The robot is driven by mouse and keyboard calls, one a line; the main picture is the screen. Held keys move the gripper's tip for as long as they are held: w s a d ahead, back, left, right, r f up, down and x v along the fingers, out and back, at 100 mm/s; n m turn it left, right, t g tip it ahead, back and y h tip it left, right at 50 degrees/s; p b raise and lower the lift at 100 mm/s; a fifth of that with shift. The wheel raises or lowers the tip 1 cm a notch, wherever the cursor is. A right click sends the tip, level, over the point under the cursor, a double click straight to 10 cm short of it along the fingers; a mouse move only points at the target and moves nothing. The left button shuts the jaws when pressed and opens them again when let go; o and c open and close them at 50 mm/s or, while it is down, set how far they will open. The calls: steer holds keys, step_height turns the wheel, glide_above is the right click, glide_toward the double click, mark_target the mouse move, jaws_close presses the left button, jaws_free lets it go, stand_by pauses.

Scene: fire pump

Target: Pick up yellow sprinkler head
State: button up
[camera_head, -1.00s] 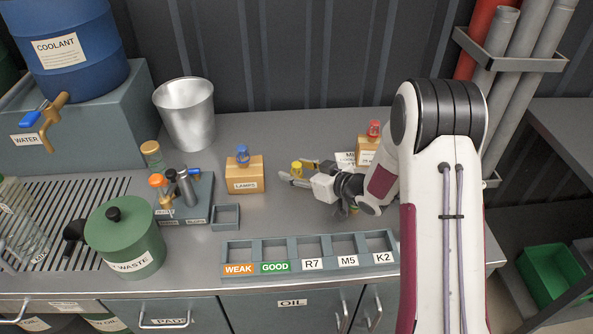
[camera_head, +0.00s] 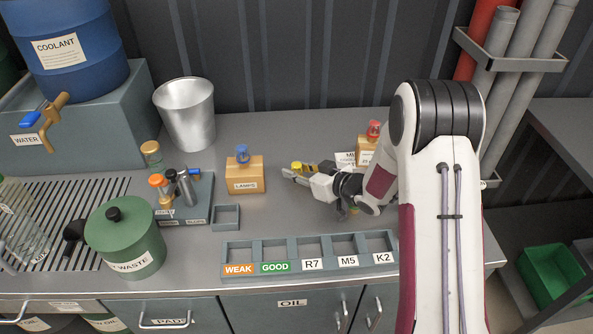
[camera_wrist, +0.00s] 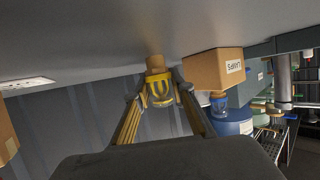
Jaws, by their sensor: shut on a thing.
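The yellow sprinkler head (camera_wrist: 158,92) is between my gripper's two fingertips in the wrist view, with a tan round part at its end towards the bench surface. My gripper (camera_wrist: 160,99) is shut on it, one finger on each side. In the head view the yellow sprinkler head (camera_head: 297,166) shows as a small yellow piece at the tip of my gripper (camera_head: 298,173), low over the bench to the right of the LAMPS box. Part of it is hidden by the fingers. I cannot tell whether it still touches the bench.
The LAMPS box (camera_head: 245,178) with a blue sprinkler head on top stands left of my gripper. Another box (camera_head: 366,152) with a red head is behind my wrist. A labelled tray (camera_head: 310,250) lies in front. A metal bucket (camera_head: 187,112) stands at back left.

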mark_target(297, 163)
steer(key=shift+r, duration=0.1)
steer(key=shift+r, duration=4.9)
